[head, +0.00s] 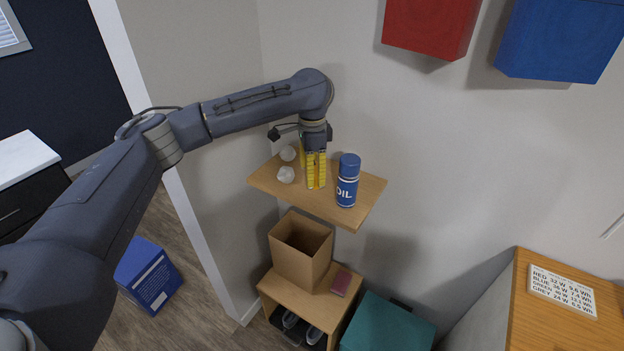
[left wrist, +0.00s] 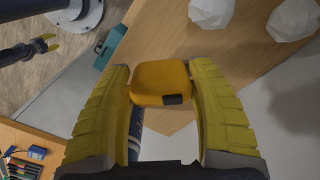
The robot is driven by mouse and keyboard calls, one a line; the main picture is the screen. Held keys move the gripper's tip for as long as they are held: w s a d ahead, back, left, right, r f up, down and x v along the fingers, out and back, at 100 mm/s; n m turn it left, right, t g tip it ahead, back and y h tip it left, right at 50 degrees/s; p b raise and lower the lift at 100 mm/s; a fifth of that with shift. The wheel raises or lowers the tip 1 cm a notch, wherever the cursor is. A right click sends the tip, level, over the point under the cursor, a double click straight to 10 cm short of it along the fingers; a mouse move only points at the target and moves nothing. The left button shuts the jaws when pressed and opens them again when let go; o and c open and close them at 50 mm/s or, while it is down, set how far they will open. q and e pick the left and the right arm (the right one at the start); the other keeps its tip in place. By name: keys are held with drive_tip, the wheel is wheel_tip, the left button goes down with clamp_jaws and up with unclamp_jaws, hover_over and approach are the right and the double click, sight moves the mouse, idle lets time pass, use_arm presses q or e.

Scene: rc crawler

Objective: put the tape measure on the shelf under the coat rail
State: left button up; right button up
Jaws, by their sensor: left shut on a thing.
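My left gripper (head: 316,186) points down over a small wooden wall shelf (head: 328,212), between white faceted lumps and a blue-and-white oil can. It is shut on the tape measure, a yellow-orange rounded block with a dark patch, which sits between the yellow ribbed fingers in the left wrist view (left wrist: 160,83). In the head view the fingers hide most or all of the tape measure. I cannot tell whether it touches the shelf. My right gripper shows small, with yellow fingertips, at the upper left of the left wrist view (left wrist: 46,41). No coat rail can be made out.
The oil can (head: 348,181) stands close right of the left gripper; white lumps (head: 286,175) stand left. Red (head: 430,25) and blue (head: 560,40) boxes hang above.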

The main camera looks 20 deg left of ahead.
use_arm(q)
drive_tip(key=shift+f, duration=1.25)
drive_tip(key=shift+f, duration=0.1)
drive_tip(key=o, duration=1.3)
wheel_tip(320, 180, up, 12)
drive_tip(key=shift+r, duration=0.1)
